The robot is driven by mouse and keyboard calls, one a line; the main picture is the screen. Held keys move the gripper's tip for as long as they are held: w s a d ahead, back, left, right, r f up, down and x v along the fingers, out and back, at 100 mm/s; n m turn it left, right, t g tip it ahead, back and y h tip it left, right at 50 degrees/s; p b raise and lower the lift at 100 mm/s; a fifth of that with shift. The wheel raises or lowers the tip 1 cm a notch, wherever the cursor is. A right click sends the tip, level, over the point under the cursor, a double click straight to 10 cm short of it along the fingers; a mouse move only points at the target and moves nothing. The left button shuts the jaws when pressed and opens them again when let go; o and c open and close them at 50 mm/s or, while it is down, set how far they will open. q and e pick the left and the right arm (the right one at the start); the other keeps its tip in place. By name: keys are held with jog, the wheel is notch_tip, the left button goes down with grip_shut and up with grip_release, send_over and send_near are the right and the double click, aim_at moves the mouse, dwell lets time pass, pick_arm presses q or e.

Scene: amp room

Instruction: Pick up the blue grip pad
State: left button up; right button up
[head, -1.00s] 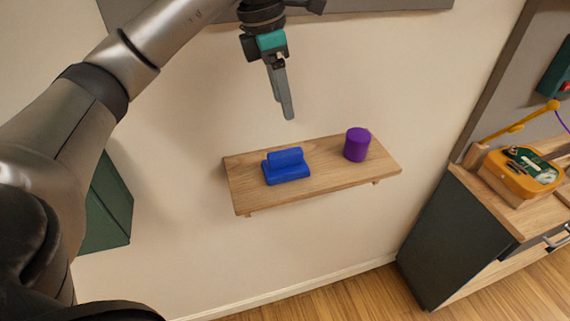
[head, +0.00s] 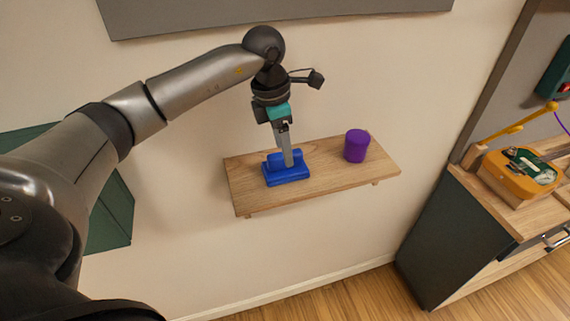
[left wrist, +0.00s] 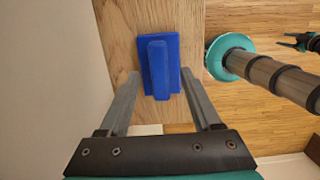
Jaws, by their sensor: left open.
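The blue grip pad (head: 286,175) lies on the wooden wall shelf (head: 330,182), a flat base with a raised bar on top. My left gripper (head: 288,163) points down over it and hides part of the bar in the head view. In the left wrist view the pad (left wrist: 159,70) sits ahead, between the lines of the two open fingers (left wrist: 167,85). The fingers are spread wider than the pad, one to each side, and nothing is held. I cannot tell exactly how far the tips are above the shelf.
A purple cylinder (head: 356,146) stands on the shelf right of the pad. The wall is close behind the shelf. A cabinet (head: 460,235) with an orange case (head: 520,178) stands at the right. A teal-ended column (left wrist: 232,57) shows beside the shelf in the left wrist view.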

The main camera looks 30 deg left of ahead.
pick_arm(q)
jog(key=shift+w+d+f, duration=0.1)
jog(key=shift+f, duration=0.55)
jog(key=shift+w+d+f, duration=0.1)
jog(key=shift+f, duration=0.55)
grip_shut()
